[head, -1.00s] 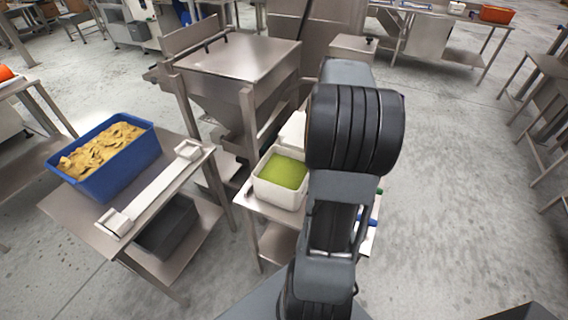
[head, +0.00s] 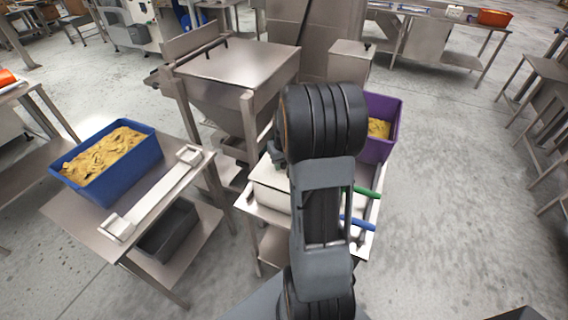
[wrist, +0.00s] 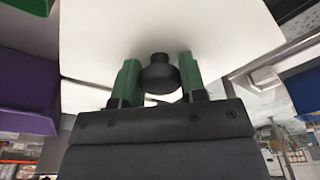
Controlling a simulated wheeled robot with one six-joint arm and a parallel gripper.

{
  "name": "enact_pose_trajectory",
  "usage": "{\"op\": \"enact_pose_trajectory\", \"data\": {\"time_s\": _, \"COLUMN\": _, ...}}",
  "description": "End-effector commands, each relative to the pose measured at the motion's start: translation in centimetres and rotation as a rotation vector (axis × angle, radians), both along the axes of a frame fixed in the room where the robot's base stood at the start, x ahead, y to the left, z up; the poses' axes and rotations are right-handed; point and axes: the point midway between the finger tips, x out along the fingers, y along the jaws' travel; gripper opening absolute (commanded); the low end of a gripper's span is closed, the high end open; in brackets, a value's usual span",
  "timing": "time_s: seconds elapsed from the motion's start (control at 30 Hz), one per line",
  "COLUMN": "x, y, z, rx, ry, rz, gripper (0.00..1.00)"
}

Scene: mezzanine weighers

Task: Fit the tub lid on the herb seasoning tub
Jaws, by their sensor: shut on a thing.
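The white lid (wrist: 160,28) fills much of the wrist view, with a black knob (wrist: 158,75) on it. My gripper (wrist: 158,72) has its green fingers shut on this knob. In the head view the white lid (head: 268,173) lies over the top of the white herb seasoning tub (head: 270,197), and the green seasoning is hidden. The tub stands on a steel table. My arm hides the tub's right part and my gripper in the head view. I cannot tell whether the lid sits down on the rim or is just above it.
A purple crate (head: 385,143) with yellow contents stands behind the arm at right. A green handle (head: 366,192) and a blue handle (head: 357,223) lie on the table's right side. A blue crate (head: 115,180) stands on the left table. A steel hopper (head: 235,70) is behind.

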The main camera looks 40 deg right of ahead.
Motion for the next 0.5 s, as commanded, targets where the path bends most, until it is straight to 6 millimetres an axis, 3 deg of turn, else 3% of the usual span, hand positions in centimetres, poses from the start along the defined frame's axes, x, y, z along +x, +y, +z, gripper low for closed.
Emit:
{"op": "enact_pose_trajectory", "data": {"time_s": 0.13, "x": -0.01, "y": -0.04, "z": -0.96, "rx": 0.0, "ry": -0.001, "rz": 0.0, "gripper": 0.14}}
{"op": "enact_pose_trajectory", "data": {"time_s": 0.5, "x": -0.02, "y": -0.06, "z": -1.33, "rx": 0.0, "ry": -0.001, "rz": 0.0, "gripper": 0.14}}
